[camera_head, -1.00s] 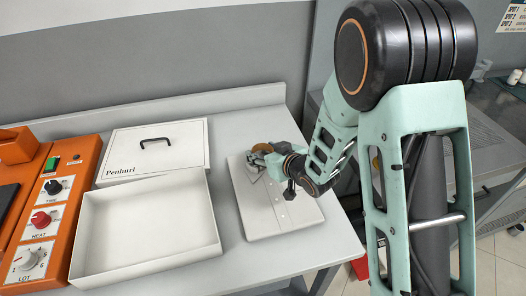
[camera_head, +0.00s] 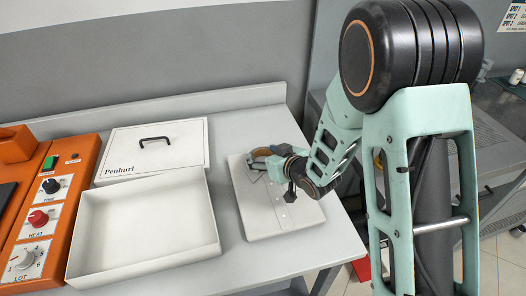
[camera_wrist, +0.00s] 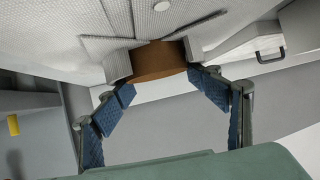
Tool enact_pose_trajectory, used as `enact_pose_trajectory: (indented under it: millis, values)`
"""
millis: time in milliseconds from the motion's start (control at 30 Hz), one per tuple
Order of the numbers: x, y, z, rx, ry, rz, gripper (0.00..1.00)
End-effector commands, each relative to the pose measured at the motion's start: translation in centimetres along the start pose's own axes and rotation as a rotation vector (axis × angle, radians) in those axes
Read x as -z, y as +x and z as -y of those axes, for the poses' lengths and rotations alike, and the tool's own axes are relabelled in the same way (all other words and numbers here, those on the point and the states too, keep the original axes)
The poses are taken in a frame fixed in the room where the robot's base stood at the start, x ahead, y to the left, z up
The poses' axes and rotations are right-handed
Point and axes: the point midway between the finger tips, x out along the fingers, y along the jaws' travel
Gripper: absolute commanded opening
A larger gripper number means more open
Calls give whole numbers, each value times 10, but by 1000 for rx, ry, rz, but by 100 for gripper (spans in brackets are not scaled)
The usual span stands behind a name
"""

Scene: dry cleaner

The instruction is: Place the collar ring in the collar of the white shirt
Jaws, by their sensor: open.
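The white shirt (camera_head: 273,213) lies folded flat on the table, its collar end toward the back wall; its white fabric and a button show in the wrist view (camera_wrist: 115,25). The brown collar ring (camera_wrist: 158,60) sits as a curved band between the two collar points; in the head view (camera_head: 262,151) it shows at the collar end, partly hidden by my gripper. My gripper (camera_wrist: 160,86) is open, with one blue-padded finger on each side of the ring, close to it. The wrist view does not clearly show whether the fingertips touch the ring or collar.
An open, empty white box (camera_head: 78,238) stands left of the shirt, and its lid (camera_head: 185,137) with a black handle lies behind it. An orange machine with knobs (camera_head: 62,195) is at the far left. A grey wall (camera_head: 150,65) rises behind the table.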

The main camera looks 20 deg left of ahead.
Motion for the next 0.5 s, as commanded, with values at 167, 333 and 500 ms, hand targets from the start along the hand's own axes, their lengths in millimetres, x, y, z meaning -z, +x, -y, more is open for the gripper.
enact_pose_trajectory:
  millis: [167, 333, 500]
  values:
    - [-4, 0, 0, 0, -1, 9, 67]
    - [4, -4, 0, 0, -2, 6, 67]
    - [12, -17, -1, -2, -2, -1, 67]
